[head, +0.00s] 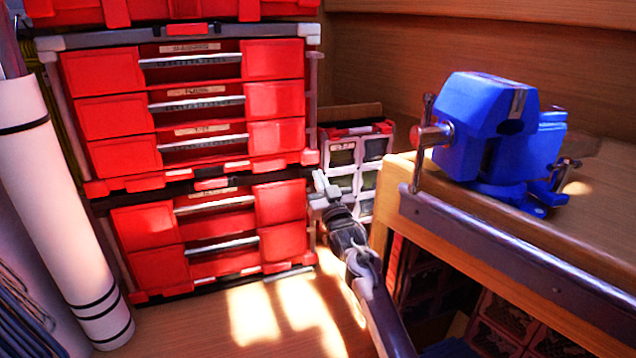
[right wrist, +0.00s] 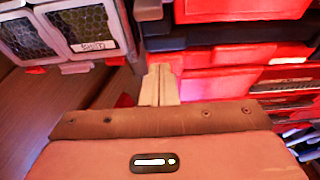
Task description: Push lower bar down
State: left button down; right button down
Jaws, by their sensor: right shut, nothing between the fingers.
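Two red drawer boxes are stacked at the left in the head view, the upper one (head: 110,110) on the lower one (head: 145,228). The lower box has a silvery bar across its upper drawer (head: 214,206) and another across its lower drawer (head: 222,246). I cannot tell which part is the lower bar. My right gripper (head: 320,187) is at the right edge of the stack, near where the boxes meet. In the right wrist view its fingers (right wrist: 159,82) are together and empty, close to a red box part; contact is unclear. My left gripper is out of view.
A wooden workbench (head: 590,215) with a metal edge and a blue vise (head: 485,130) stands at the right. A small-compartment organizer (head: 372,150) is behind my right gripper. The floor (head: 225,320) before the stack is clear.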

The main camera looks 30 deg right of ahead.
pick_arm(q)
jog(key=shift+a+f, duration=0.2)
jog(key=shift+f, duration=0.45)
pick_arm(e)
jog(key=v, duration=0.9)
jog(key=shift+s+f, duration=0.3)
jog(key=shift+f, duration=0.05)
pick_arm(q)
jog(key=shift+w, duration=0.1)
pick_arm(e)
jog(key=shift+a+f, duration=0.1)
